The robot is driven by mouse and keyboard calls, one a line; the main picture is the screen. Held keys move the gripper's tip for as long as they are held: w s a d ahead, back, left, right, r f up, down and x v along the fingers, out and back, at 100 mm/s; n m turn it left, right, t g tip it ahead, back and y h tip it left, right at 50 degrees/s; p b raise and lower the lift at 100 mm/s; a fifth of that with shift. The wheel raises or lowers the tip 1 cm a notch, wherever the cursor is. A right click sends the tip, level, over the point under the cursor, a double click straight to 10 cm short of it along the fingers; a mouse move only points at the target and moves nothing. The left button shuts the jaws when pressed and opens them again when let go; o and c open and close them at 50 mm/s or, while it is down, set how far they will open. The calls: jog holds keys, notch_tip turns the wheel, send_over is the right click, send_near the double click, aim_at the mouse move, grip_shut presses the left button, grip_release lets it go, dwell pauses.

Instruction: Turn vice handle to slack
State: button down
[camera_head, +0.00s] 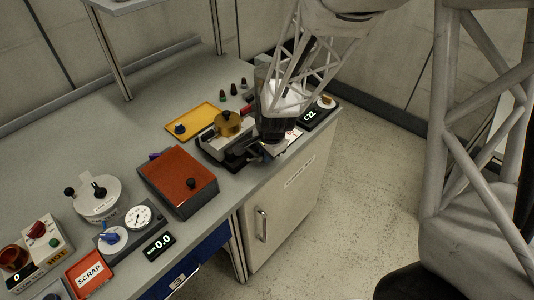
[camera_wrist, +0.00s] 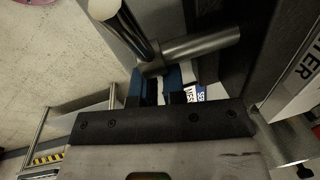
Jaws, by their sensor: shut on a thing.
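The vice (camera_head: 216,146) stands near the bench's front edge, with a brass-coloured cylindrical part (camera_head: 229,123) upright at its top. My gripper (camera_head: 266,151) is low at the right end of the vice, and the arm hides much of that end. In the wrist view, the vice handle (camera_wrist: 203,45) shows as bare metal bars meeting just beyond my fingers. The blue-tipped fingers of my gripper (camera_wrist: 154,82) are shut on the handle close to that junction. The exact contact is partly hidden.
A rust-red box (camera_head: 178,178) sits left of the vice. A yellow plate (camera_head: 193,121) with a blue knob lies behind it. A display reading C22 (camera_head: 311,116) is to the right. A gauge (camera_head: 139,217) and a SCRAP bin (camera_head: 90,273) are front left. Floor is open right of the bench.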

jog(key=shift+r+t+h, duration=0.3)
jog(key=shift+t+h, duration=0.4)
jog(key=shift+t, duration=0.05)
jog(key=shift+r+t+h, duration=0.3)
jog(key=shift+t+h, duration=0.4)
jog(key=shift+t, duration=0.05)
jog(key=shift+r+n+t+h, duration=0.3)
jog(key=shift+t+h, duration=0.5)
jog(key=shift+s+a+r+t+h, duration=0.15)
jog(key=shift+r+t+h, duration=0.1)
jog(key=shift+t+h, duration=0.35)
jog(key=shift+s+a+r+t+h, duration=0.1)
jog(key=shift+r+t+h, duration=0.1)
jog(key=shift+t+h, duration=0.35)
jog(key=shift+a+r+t+h, duration=0.1)
jog(key=shift+r+t+h, duration=0.05)
jog(key=shift+t+h, duration=0.4)
jog(key=shift+s+r+t, duration=0.1)
jog(key=shift+t, duration=0.4)
jog(key=c, duration=1.2)
grip_release()
